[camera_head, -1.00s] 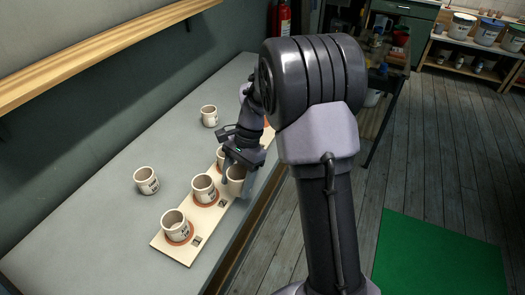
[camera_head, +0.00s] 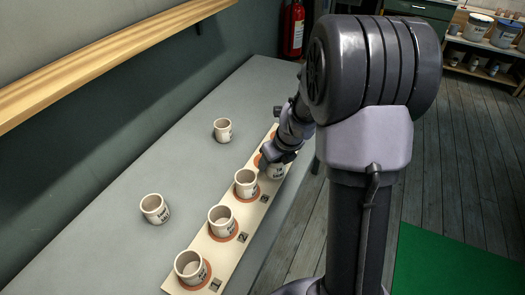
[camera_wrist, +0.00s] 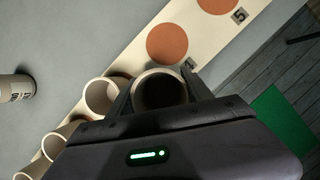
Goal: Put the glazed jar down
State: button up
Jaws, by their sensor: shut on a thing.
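My gripper (camera_head: 277,160) is shut on the glazed jar (camera_head: 275,173), a pale cup-like jar with dark marking. It holds the jar upright near the board's right edge, beyond the third standing jar. The numbered board (camera_head: 232,246) bears terracotta discs. In the wrist view, the held jar (camera_wrist: 158,92) shows its open mouth between the two fingers. The bare disc (camera_wrist: 167,44) by label 4 lies just beyond it. I cannot tell whether the jar's base touches anything.
Three similar jars stand on discs, the nearest to mine being the third jar (camera_head: 246,183). Two loose jars stand on the grey table, a front one (camera_head: 154,208) and a back one (camera_head: 222,130). A wooden shelf (camera_head: 110,60) runs along the wall.

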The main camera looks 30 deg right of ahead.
jog(key=w, duration=0.3)
jog(key=w+d, duration=0.1)
jog(key=w, duration=0.1)
jog(key=w+f+b, duration=0.1)
jog(key=w, duration=0.2)
jog(key=shift+w+d+f, duration=0.1)
jog(key=shift+w+d, duration=0.05)
jog(key=shift+w, duration=0.2)
notch_tip(320, 180, down, 4)
jog(key=b, duration=0.3)
jog(key=shift+w, duration=0.1)
jog(key=shift+r+p, duration=0.3)
jog(key=shift+r, duration=0.1)
jog(key=o, duration=1.5)
jog(key=shift+f, duration=0.15)
